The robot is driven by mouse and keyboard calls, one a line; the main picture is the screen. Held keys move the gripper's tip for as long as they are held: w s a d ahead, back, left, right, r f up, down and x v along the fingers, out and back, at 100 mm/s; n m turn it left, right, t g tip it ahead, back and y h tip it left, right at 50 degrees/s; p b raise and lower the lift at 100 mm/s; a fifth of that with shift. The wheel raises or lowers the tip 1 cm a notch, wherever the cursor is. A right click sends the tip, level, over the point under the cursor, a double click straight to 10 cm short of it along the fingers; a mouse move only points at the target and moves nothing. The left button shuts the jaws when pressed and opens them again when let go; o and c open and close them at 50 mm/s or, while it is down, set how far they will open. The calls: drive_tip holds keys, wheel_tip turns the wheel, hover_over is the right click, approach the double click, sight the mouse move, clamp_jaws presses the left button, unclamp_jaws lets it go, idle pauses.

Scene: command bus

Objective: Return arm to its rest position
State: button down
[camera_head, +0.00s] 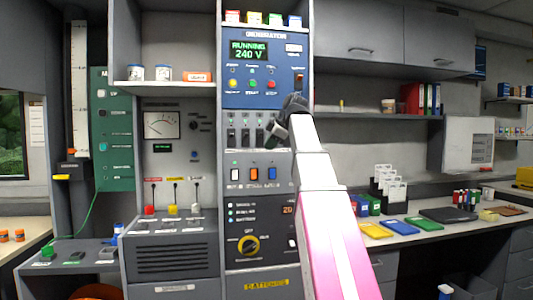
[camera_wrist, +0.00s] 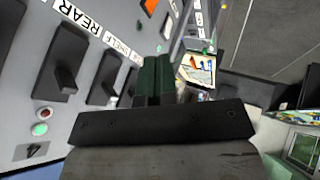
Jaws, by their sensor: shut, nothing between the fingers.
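My arm, white and pink, reaches up from the bottom of the head view. My gripper (camera_head: 277,133) is in front of the tall panel, near the row of dark breaker switches (camera_head: 245,136). In the wrist view my gripper (camera_wrist: 157,68) shows as two dark green fingers side by side, shut with nothing between them. Black toggle levers (camera_wrist: 65,78) on the grey panel (camera_wrist: 22,112) stand to the left of the fingers. I cannot tell the exact gap between the fingers and the panel. The arm hides part of the panel's right side in the head view.
The blue generator panel (camera_head: 264,92) reads "RUNNING 240 V" above the gripper. A shelf (camera_head: 165,89) with jars juts out at left. A grey console (camera_head: 170,257) stands below it. At right, a worktop (camera_head: 455,227) holds folders and a dark tablet-like slab. Overhead cabinets (camera_head: 437,43) hang above.

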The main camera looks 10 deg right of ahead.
drive_tip(key=shift+d+r, duration=0.1)
drive_tip(key=shift+r, duration=0.1)
drive_tip(key=shift+f, duration=0.1)
wheel_tip(320, 180, down, 39)
drive_tip(key=a+m+g+h, duration=0.2)
drive_tip(key=m+g, duration=0.1)
drive_tip(key=m, duration=0.6)
drive_tip(key=s+f+m+g+h, duration=0.1)
drive_tip(key=s+f, duration=0.4)
drive_tip(key=f, duration=0.5)
drive_tip(key=s+f+m+g+h, duration=0.1)
drive_tip(key=s+f+m, duration=0.3)
drive_tip(key=f, duration=0.6)
drive_tip(key=s+f+m+g+h, duration=0.1)
drive_tip(key=s+f+m, duration=0.1)
drive_tip(key=s+f, duration=0.6)
wheel_tip(320, 180, down, 2)
drive_tip(key=shift+s+a+f+m, duration=0.2)
drive_tip(key=shift+a+m, duration=0.1)
drive_tip(key=shift+a, duration=0.15)
